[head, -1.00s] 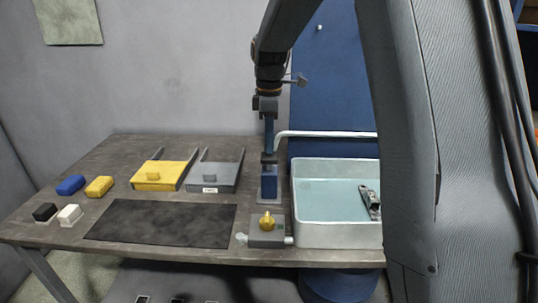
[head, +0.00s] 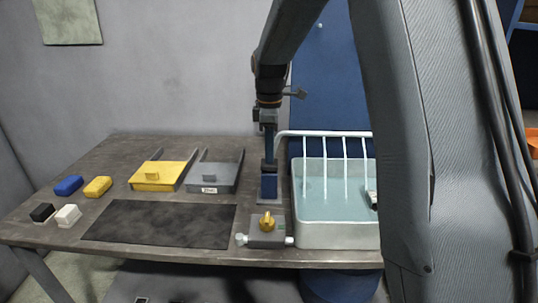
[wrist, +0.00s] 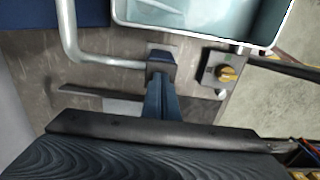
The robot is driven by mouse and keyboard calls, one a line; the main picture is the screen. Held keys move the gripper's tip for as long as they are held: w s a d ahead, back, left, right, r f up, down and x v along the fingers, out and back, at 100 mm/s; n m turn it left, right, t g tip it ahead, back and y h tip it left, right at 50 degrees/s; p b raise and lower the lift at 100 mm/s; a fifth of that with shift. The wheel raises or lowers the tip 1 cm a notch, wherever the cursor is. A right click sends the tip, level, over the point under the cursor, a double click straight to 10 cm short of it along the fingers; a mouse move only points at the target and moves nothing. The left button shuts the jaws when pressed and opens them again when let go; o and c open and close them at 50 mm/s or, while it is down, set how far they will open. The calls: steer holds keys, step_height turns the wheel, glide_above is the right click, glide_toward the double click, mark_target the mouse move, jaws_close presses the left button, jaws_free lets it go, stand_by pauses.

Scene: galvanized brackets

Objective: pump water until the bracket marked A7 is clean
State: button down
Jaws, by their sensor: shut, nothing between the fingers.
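My gripper (head: 269,163) is shut and empty, pointing straight down; its tips are at the top of the blue pump block (head: 270,188) beside the basin. The fingers also show in the wrist view (wrist: 161,72). Several streams of water (head: 345,168) fall from the white spout pipe (head: 310,133) into the pale basin (head: 320,237), which holds water. A grey metal bracket (head: 371,196) is at the basin's right side, mostly hidden behind my arm. Its marking and how clean it is cannot be read.
A valve box with a yellow knob (head: 267,222) stands in front of the pump. A yellow tray (head: 158,176), a grey labelled tray (head: 210,178), a dark mat (head: 158,223) and blue (head: 69,186), yellow (head: 98,187), black (head: 43,212) and white (head: 68,215) blocks lie left.

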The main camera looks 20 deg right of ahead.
steer(key=shift+r+p, duration=1.65)
steer(key=shift+r, duration=0.25)
steer(key=shift+f, duration=0.1)
steer(key=shift+f+b, duration=0.65)
steer(key=shift+f, duration=1.25)
steer(key=shift+r+p, duration=1.55)
steer(key=shift+r, duration=0.4)
steer(key=shift+r, duration=0.1)
